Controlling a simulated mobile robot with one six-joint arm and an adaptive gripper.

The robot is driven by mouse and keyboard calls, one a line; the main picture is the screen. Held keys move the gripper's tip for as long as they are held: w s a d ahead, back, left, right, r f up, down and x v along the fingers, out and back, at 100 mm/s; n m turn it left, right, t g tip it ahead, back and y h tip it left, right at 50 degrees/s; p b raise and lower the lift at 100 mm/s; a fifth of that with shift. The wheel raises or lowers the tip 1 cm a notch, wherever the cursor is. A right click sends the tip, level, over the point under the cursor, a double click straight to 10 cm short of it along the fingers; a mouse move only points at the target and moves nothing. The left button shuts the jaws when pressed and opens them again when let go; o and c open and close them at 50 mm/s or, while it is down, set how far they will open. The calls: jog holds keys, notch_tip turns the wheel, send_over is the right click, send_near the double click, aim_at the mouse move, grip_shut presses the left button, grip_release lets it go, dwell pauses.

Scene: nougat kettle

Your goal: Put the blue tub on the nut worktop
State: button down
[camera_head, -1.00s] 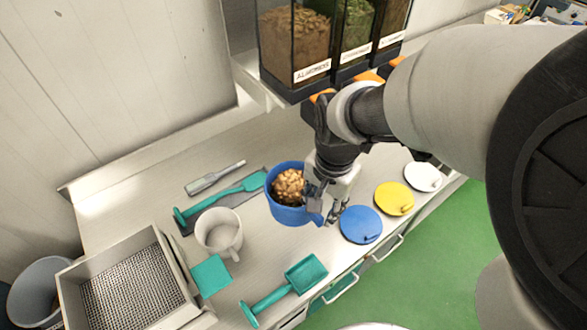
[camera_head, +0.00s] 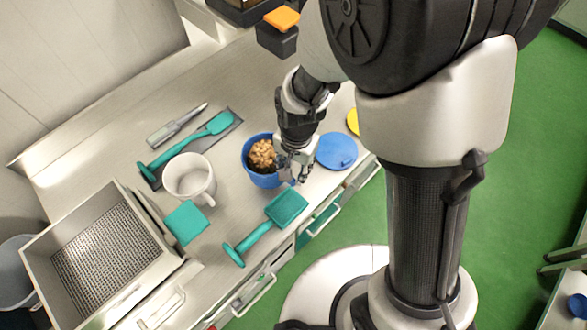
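The blue tub (camera_head: 258,179) holds brown nuts and stands upright over the pale worktop (camera_head: 222,160). It looks as if it rests on the surface, but its base is not clear to see. My gripper (camera_head: 295,172) points down at the tub's right side, with its fingers at or against the tub's wall and rim. The fingers are small and partly hidden, so I cannot tell whether they pinch the tub or stand apart.
A yellow lid (camera_head: 353,121) is partly hidden.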

jog(key=shift+f+b, duration=0.4)
jog(key=shift+f, duration=1.25)
jog(key=shift+f, duration=0.2)
jog(key=c, duration=1)
grip_release()
jog(key=s+d+r+n+t+p, duration=0.15)
jog(key=d+r, duration=0.25)
jog(key=r, duration=0.8)
jog(key=s+d+r+n+t+p, duration=0.15)
jog(key=d+r, duration=0.35)
jog(key=r, duration=0.7)
jog(key=s+d+r+n+t, duration=0.1)
jog(key=s+d+r, duration=0.6)
jog(key=s+d, duration=0.1)
jog(key=shift+s+r+n+h+p, duration=0.15)
jog(key=shift+s+n+h+p, duration=0.15)
jog(key=shift+s+n+p, duration=0.1)
